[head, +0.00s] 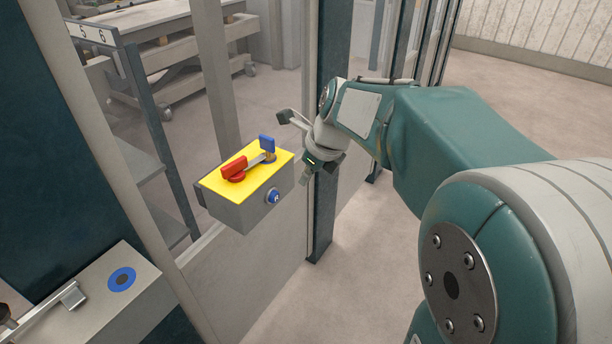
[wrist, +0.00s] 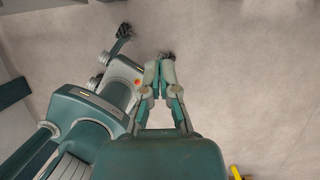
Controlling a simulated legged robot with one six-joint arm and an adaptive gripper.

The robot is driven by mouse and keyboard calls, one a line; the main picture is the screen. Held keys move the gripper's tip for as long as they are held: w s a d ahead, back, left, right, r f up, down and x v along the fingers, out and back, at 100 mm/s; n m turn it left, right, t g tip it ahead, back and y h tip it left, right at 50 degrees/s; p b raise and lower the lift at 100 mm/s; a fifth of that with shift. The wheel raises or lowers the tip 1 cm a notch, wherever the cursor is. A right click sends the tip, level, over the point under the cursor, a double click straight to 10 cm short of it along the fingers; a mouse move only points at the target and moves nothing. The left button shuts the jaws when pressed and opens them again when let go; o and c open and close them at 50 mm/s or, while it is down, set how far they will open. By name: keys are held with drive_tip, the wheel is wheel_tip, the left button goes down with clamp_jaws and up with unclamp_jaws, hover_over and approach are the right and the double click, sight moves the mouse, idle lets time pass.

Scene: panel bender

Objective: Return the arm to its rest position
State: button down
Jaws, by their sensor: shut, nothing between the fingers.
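My gripper (wrist: 160,72) shows in the wrist view with its two fingers together at the tips and nothing between them. It points down over bare floor. In the head view my arm reaches from the lower right toward the middle, bent at the elbow. There the gripper end (head: 313,168) hangs just right of a grey switch box (head: 235,210) with a yellow top, apart from it as far as I can see. The fingertips are hard to make out in the head view.
The box carries a red handle (head: 234,167) and a blue handle (head: 267,145). A teal post (head: 325,220) stands close behind my gripper. Open floor (head: 400,270) lies below my arm.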

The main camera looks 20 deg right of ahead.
drive_tip(key=s+a+n+t+h, duration=0.2)
drive_tip(key=s+a+n, duration=0.1)
drive_tip(key=s+n, duration=1.6)
drive_tip(key=shift+s+a+r+n+h, duration=0.2)
drive_tip(key=shift+a+r+n+h, duration=0.15)
drive_tip(key=shift+n, duration=4.55)
